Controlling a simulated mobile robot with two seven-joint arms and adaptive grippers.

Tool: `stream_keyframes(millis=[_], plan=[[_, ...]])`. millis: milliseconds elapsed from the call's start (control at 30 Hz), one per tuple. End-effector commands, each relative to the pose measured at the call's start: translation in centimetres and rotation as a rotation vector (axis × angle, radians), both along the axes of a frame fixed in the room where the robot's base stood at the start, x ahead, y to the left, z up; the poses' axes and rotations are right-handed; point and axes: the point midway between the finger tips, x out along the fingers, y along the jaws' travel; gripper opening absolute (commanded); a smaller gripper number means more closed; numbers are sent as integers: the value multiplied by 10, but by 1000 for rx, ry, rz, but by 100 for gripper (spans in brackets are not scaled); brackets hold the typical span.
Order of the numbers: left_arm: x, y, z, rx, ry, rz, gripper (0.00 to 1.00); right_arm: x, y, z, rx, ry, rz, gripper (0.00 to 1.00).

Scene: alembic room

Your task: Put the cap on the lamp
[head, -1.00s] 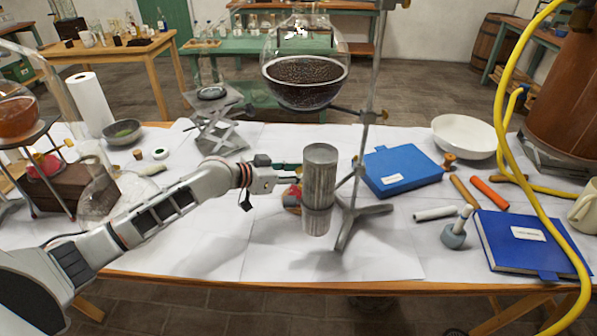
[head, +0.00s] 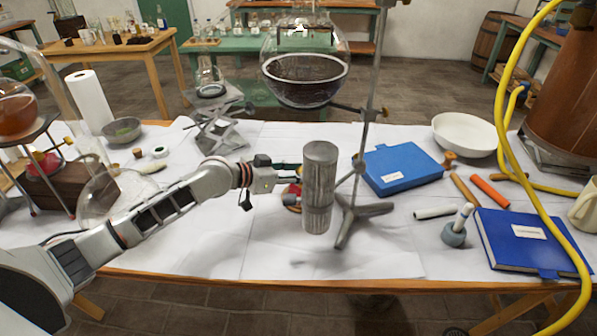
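A tall grey metal cylinder (head: 319,187) with a band low on its side stands upright in the middle of the head view, in front of the stand's foot. My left gripper (head: 289,171) is at its left side, with the fingertips hidden behind it, so its grip is unclear. A small red and yellow object (head: 292,196) shows partly behind the cylinder; I cannot tell whether it is the lamp. I cannot tell for certain which thing is the cap. My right gripper is not in view.
A round flask of dark liquid (head: 305,80) hangs on a metal stand (head: 350,214) above and behind the cylinder. Blue books (head: 402,168) and a white bowl (head: 464,135) lie to the right. Glassware (head: 125,190) stands left. The front middle of the table is clear.

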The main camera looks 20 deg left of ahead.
Motion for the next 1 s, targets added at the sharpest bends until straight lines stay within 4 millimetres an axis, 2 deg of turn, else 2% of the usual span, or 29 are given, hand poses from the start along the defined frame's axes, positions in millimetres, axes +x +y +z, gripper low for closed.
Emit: stream_keyframes(millis=[967, 1000], plan=[[0, 0, -6, 0, 0, 0, 12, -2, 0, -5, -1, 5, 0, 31], [0, 0, -6, 0, 0, 0, 39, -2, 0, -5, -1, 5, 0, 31]])
